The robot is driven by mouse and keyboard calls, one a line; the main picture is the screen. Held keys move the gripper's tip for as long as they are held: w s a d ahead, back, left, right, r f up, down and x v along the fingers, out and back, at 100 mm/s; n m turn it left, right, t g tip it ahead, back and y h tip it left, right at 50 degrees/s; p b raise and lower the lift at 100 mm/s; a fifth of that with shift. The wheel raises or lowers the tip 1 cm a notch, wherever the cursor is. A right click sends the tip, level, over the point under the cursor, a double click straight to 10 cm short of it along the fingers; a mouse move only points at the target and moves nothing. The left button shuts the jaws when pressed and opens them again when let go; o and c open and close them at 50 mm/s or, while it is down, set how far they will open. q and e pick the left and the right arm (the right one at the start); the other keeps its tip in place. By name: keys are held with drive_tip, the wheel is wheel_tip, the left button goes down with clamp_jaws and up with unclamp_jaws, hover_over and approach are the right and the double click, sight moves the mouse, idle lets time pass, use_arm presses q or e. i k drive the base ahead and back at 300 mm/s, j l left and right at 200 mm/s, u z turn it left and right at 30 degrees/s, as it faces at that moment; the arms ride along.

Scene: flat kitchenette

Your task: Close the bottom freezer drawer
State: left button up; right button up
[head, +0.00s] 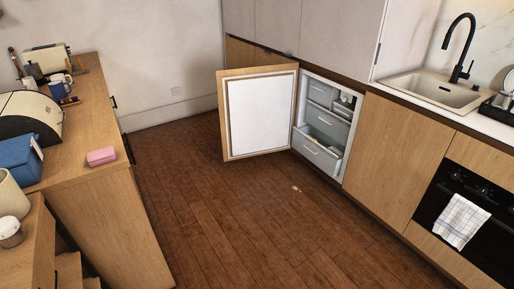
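The built-in freezer (346,105) stands under the counter with its wooden door (262,112) swung wide open to the left, white inner face toward me. Several grey drawers are stacked inside. The bottom drawer (314,152) sticks out past the ones above it, and part of its open inside shows on its right. The middle drawer (327,122) and upper drawer (320,94) sit further back. Neither of my grippers is in view.
Brown floor (250,225) in front of the freezer is mostly clear, with a small pale object (296,189) on it. A wooden counter (85,135) stands left. The oven (465,215) with a hanging towel (460,221) is at right.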

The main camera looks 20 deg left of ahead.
sight(332, 167)
drive_tip(key=u, duration=0.2)
drive_tip(key=i+z, duration=0.2)
drive_tip(key=i, duration=0.8)
